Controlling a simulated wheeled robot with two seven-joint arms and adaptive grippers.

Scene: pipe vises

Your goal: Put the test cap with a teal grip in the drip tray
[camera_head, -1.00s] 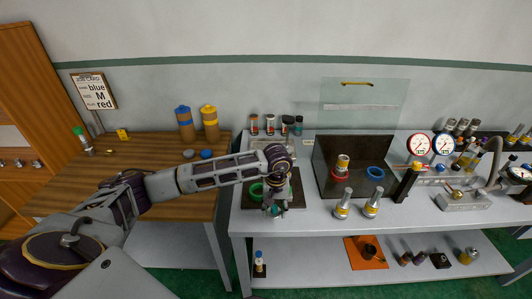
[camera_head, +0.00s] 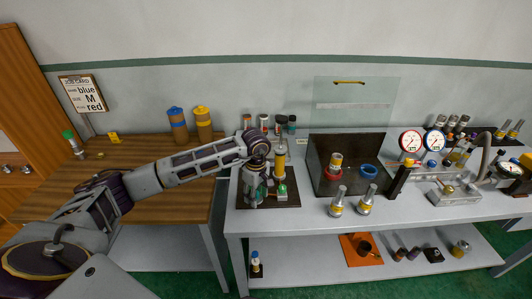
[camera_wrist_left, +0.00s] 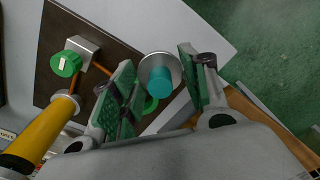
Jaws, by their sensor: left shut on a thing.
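My left gripper (camera_head: 254,194) is over the left part of a dark brown board on the bench. In the left wrist view its green-padded fingers (camera_wrist_left: 160,88) are around the test cap, which has a teal grip (camera_wrist_left: 162,88) and a round grey metal disc. The cap is hardly visible in the head view, hidden by the gripper. I cannot tell which thing is the drip tray. My right gripper is not in view.
The brown board (camera_head: 287,205) bears a yellow upright cylinder (camera_head: 280,161) and green-knobbed hardware (camera_wrist_left: 67,63) close to the gripper.

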